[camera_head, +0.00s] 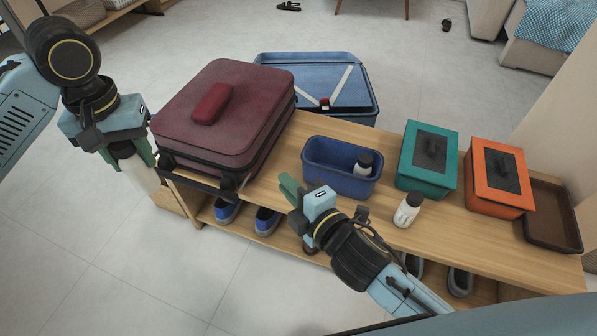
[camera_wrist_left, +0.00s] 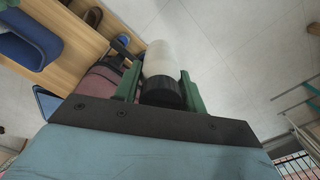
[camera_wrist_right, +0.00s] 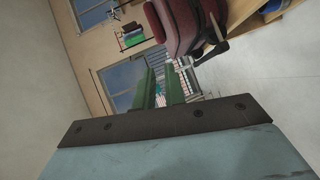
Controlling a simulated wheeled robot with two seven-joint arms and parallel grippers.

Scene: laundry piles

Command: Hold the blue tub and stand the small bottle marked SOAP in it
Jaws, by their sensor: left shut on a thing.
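The blue tub (camera_head: 318,177) stands on the wooden bench. A small white bottle with a black cap (camera_head: 362,169) is upright inside its right end. Another white bottle with a black cap (camera_head: 405,214) stands on the bench right of the tub. My left gripper (camera_head: 142,160) is off the bench's left end, shut on a white bottle (camera_head: 143,177); the bottle and its dark cap show between the fingers in the left wrist view (camera_wrist_left: 158,62). No label is readable. My right gripper (camera_head: 290,188) is empty, just in front of the tub's left end, its fingers slightly apart.
A maroon suitcase (camera_head: 240,100) lies left of the tub. A teal box (camera_head: 418,180), an orange box (camera_head: 490,204) and a brown tray (camera_head: 565,238) line the right. A larger blue container (camera_head: 362,112) is behind the bench. Shoes (camera_head: 267,220) sit on the lower shelf.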

